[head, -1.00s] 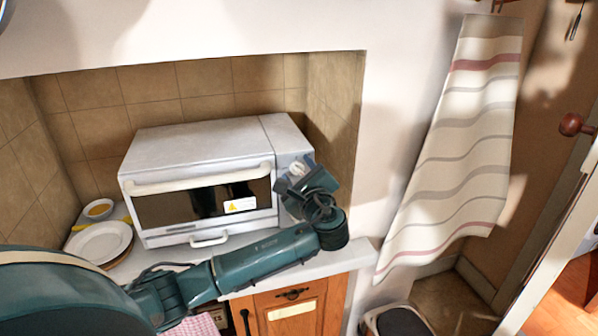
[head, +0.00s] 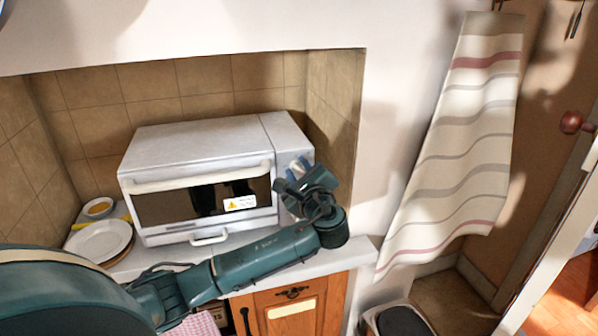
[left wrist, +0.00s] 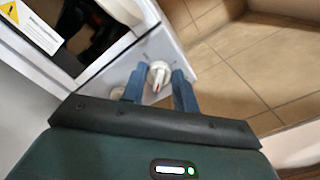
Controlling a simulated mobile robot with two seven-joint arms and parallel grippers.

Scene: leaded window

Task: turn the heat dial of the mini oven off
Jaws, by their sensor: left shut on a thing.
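The white mini oven (head: 190,147) stands in the tiled niche with its door shut. Its control panel is on the right of the front. A second knob (left wrist: 118,92) shows beside the left finger, partly hidden. In the head view my left gripper (head: 298,171) is at the panel and covers most of it. I cannot read any dial markings. My right gripper is not in view.
White plates (head: 99,242) and a small bowl (head: 98,208) are left of the oven. The narrow counter edge (head: 300,262) runs under my left forearm. The niche wall is close on the right, and a striped towel (head: 455,150) hangs beyond it.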

